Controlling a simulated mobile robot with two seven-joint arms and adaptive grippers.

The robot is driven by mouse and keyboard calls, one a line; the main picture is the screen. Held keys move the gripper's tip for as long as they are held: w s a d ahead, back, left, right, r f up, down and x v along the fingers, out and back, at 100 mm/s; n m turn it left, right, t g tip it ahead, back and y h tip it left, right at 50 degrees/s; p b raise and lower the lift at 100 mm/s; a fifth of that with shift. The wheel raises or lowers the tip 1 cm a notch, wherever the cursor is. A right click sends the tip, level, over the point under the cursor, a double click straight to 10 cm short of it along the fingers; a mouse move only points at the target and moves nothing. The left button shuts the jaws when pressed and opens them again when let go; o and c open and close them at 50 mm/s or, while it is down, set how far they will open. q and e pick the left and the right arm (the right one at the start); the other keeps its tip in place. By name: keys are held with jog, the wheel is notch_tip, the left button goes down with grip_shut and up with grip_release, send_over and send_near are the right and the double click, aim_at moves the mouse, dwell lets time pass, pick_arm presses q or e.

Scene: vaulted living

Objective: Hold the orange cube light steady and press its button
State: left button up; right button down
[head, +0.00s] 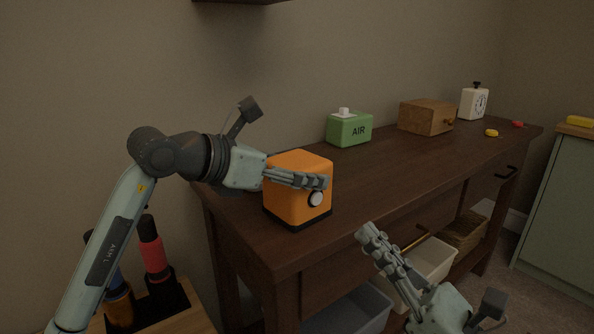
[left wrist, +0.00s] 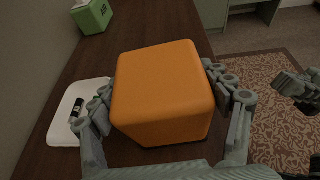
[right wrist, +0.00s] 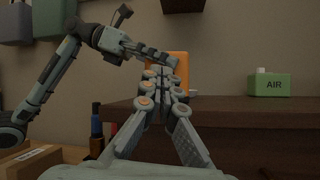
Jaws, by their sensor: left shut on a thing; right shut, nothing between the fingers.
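The orange cube light (head: 290,205) stands upright on the near left end of the dark wooden table, with a dark base. Its round white button (head: 315,199) is on the side facing the table's front edge. My left gripper (head: 300,178) is shut on the cube, and the left wrist view shows a finger on each side of the orange cube (left wrist: 163,95). My right gripper (head: 369,238) is shut and empty, in front of the table and apart from the cube. In the right wrist view the cube (right wrist: 181,68) is partly hidden behind the fingers.
On the table (head: 400,185) stand a green AIR box (head: 349,130), a wooden box (head: 426,117), a white timer (head: 474,103) and small yellow and red items. A white tray (left wrist: 65,125) lies beside the cube. Bins (head: 350,312) sit below. The tabletop right of the cube is clear.

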aim_at(317, 199)
jog(key=shift+w+a+r+m+t+h, duration=0.15)
jog(key=shift+w+a+m+t+h, duration=1.05)
jog(key=shift+m, duration=1.9)
jog(key=shift+w+a+r+m+t+h, duration=0.15)
jog(key=shift+w+a+m+t+h, duration=0.45)
jog(key=shift+m+t+h, duration=1.8)
jog(key=shift+w+a+r+m+t+h, duration=0.25)
jog(key=shift+w+a+m+h, duration=0.65)
jog(key=shift+m, duration=2.9)
jog(key=shift+w+d+f, duration=0.1)
jog(key=shift+w+d, duration=0.05)
jog(key=shift+w, duration=0.2)
jog(key=shift+w+a, duration=0.2)
jog(key=shift+w, duration=0.05)
jog(key=shift+w+a, duration=0.1)
jog(key=shift+s+d, duration=0.4)
jog(key=shift+s, duration=0.1)
